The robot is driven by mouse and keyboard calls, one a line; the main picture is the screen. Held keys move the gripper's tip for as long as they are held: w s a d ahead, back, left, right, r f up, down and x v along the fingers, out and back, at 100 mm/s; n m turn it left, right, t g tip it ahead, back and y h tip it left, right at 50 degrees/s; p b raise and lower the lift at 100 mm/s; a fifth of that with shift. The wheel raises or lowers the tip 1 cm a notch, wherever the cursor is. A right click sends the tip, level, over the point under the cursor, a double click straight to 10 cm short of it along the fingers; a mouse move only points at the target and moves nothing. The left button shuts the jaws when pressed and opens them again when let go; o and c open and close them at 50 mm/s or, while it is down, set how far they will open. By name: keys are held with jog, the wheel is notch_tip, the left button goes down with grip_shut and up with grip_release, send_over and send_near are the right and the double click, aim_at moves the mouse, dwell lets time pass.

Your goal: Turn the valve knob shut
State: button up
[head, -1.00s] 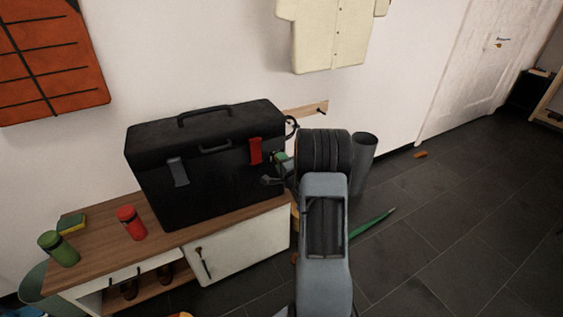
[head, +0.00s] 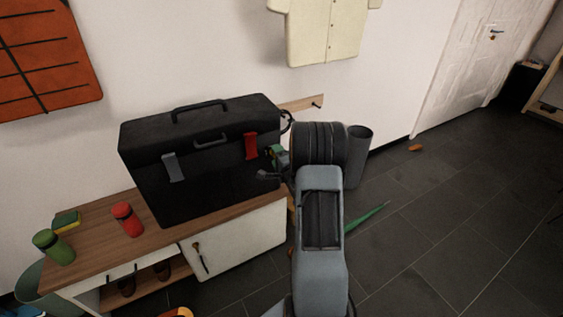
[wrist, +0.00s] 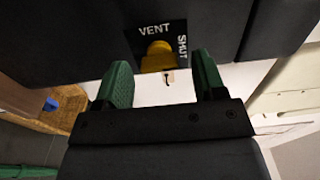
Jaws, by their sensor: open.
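The yellow valve knob (wrist: 158,57) is on the end face of the black case (head: 205,160), on a dark plate. The plate (wrist: 172,30) reads VENT above the knob and SHUT to its right. The knob looks roughly upright; its exact turn is hard to tell. My gripper (wrist: 162,66) is open, its green fingers to the left and right of the knob, with a gap on each side. Whether the fingertips reach past its front is unclear. In the head view my gripper (head: 272,164) is at the case's right end, and the knob is hidden.
The case stands on a wooden-topped bench (head: 95,238) with a red canister (head: 127,220), a green canister (head: 54,247) and a sponge (head: 67,221). A grey bin (head: 357,155) stands behind my arm. A green umbrella (head: 368,216) lies on the floor. The right floor is mostly clear.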

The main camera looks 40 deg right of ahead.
jog(key=s+a+p, duration=0.1)
jog(key=s+a, duration=0.1)
jog(key=s, duration=1.1)
jog(key=shift+s+a+p, duration=0.2)
jog(key=shift+p, duration=0.2)
